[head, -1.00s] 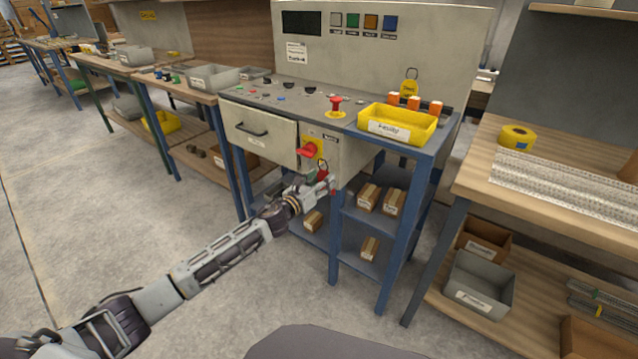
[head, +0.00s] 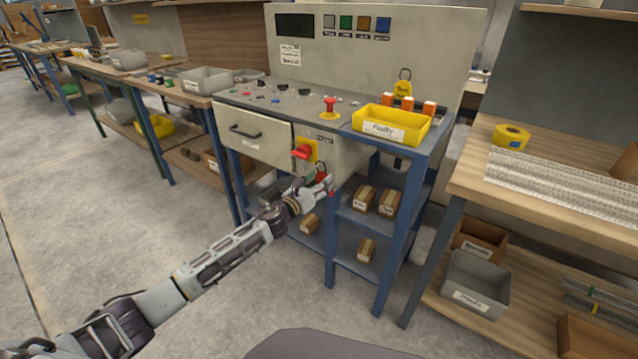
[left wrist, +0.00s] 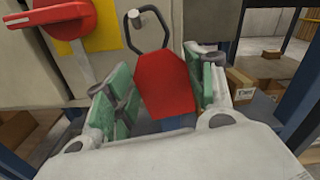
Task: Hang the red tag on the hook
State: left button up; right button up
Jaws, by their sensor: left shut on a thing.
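The red tag (left wrist: 165,85) is between the green-padded fingers of my left gripper (left wrist: 165,100) in the left wrist view. The gripper is shut on it. A dark wire loop (left wrist: 147,30) stands up from the top of the tag. In the head view my left gripper (head: 322,188) is in front of the machine's side panel, below the red rotary switch (head: 302,153) on its yellow plate. The tag is a small red patch there, mostly hidden. My right gripper is not in view.
A yellow bin (head: 390,125) and several orange-topped items stand on the machine's top. A red emergency button (head: 330,107) is on the console. Blue shelves (head: 352,235) with small boxes are below. A wooden bench (head: 560,180) stands at the right.

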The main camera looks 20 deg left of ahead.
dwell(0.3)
pick_arm(q)
jog(key=o, duration=1.1)
jog(key=shift+c, duration=0.2)
jog(key=shift+s+a, duration=0.1)
jog(key=shift+s, duration=0.05)
jog(key=v, duration=1.1)
jog(key=shift+s, duration=0.35)
